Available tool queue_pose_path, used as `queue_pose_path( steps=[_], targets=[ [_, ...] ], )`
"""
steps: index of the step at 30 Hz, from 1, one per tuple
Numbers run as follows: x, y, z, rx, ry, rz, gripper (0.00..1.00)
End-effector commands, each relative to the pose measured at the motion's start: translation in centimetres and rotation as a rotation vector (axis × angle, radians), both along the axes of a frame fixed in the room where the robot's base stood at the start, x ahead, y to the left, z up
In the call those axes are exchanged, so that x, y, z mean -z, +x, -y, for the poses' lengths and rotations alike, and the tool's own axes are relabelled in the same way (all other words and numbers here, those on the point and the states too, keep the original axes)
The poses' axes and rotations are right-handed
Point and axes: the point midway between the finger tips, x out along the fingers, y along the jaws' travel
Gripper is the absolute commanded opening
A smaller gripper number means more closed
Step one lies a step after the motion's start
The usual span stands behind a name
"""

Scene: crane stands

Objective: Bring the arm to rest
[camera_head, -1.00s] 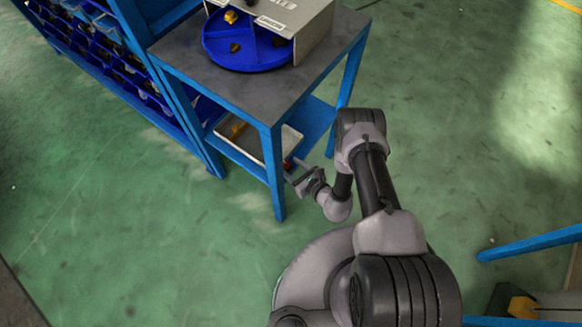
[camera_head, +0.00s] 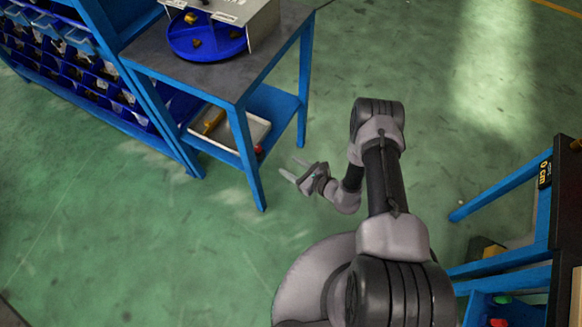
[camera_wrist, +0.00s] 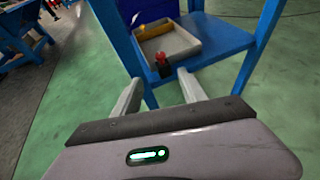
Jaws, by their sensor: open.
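My gripper (camera_head: 293,171) is open and empty in the head view, held out over the green floor to the right of the blue table's front leg. My arm is bent, with the forearm pointing left toward the table. In the wrist view my gripper (camera_wrist: 157,92) shows two spread fingers, with the blue table's lower shelf beyond them. Nothing is between the fingertips that I can tell is held.
The blue table (camera_head: 141,59) carries a blue round tray (camera_head: 180,49). Its lower shelf holds a white tray (camera_head: 258,126) and a red object (camera_wrist: 163,59). Blue bins stand on a rack at left. Another blue stand (camera_head: 500,190) is at right. Open floor lies between.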

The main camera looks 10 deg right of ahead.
Motion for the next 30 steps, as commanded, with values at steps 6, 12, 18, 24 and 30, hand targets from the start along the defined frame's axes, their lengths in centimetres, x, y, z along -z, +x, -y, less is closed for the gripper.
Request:
queue_pose_path(
  steps=[6, 12, 18, 24, 30],
  targets=[
    [-0.4, 0.2, -0.1, -0.008, 0.000, 0.005, 0.50],
    [-13.8, 4.0, -3.8, -0.299, -0.025, 0.147, 0.50],
    [-33.2, -1.1, -8.2, -0.816, -0.254, 0.340, 0.50],
    [-44.3, -12.1, -6.7, -1.207, -0.728, 0.492, 0.50],
    [-48.9, -20.4, -0.8, -1.361, -1.318, 0.595, 0.50]
  ],
)
